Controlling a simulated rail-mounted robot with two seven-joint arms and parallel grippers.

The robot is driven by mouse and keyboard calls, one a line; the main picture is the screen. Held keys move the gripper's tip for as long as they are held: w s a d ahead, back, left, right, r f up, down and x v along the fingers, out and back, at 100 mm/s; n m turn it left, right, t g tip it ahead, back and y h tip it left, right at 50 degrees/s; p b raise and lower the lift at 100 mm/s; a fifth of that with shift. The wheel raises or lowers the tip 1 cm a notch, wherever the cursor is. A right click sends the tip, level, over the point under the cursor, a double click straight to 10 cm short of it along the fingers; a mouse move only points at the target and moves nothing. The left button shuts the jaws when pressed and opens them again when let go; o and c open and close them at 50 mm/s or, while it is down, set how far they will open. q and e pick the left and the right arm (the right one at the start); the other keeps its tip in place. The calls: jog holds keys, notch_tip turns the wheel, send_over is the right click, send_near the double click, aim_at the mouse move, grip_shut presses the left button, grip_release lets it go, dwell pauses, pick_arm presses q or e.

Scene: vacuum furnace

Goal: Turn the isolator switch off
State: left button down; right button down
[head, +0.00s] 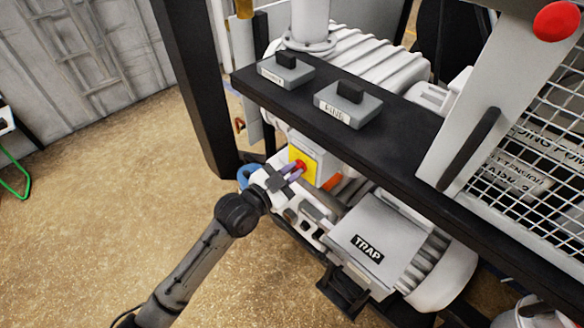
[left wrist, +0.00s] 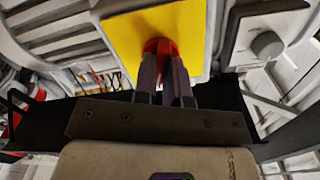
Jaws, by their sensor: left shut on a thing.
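The isolator switch is a red knob (head: 301,165) on a yellow plate (head: 311,160), on a light box under the black shelf. In the left wrist view the red knob (left wrist: 160,47) sits in front of the yellow plate (left wrist: 190,30). My left gripper (head: 295,170) reaches the knob from the front left. In the left wrist view its two fingers (left wrist: 163,75) are closed on the knob and hide much of it, so its exact angle is hard to read. My right gripper is in neither view.
A black shelf (head: 400,135) with two grey switch boxes, one box (head: 286,70) and another box (head: 348,103), runs above the isolator. A white box marked TRAP (head: 375,240) stands at the lower right. A mesh guard (head: 530,165) is at the right.

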pick_arm(q)
jog(key=shift+r+n+p, duration=0.25)
jog(key=shift+n+p, duration=0.55)
jog(key=shift+n, duration=0.1)
jog(key=n+p, duration=0.2)
jog(key=shift+n, duration=0.3)
jog(key=shift+w+a+f+n+p, duration=0.1)
jog(key=shift+n+p, duration=0.4)
jog(key=shift+n, duration=0.95)
jog(key=shift+a+f+n+p, duration=0.1)
jog(key=shift+n+p, duration=0.4)
jog(key=shift+n, duration=1.25)
jog(key=c, duration=1.2)
grip_release()
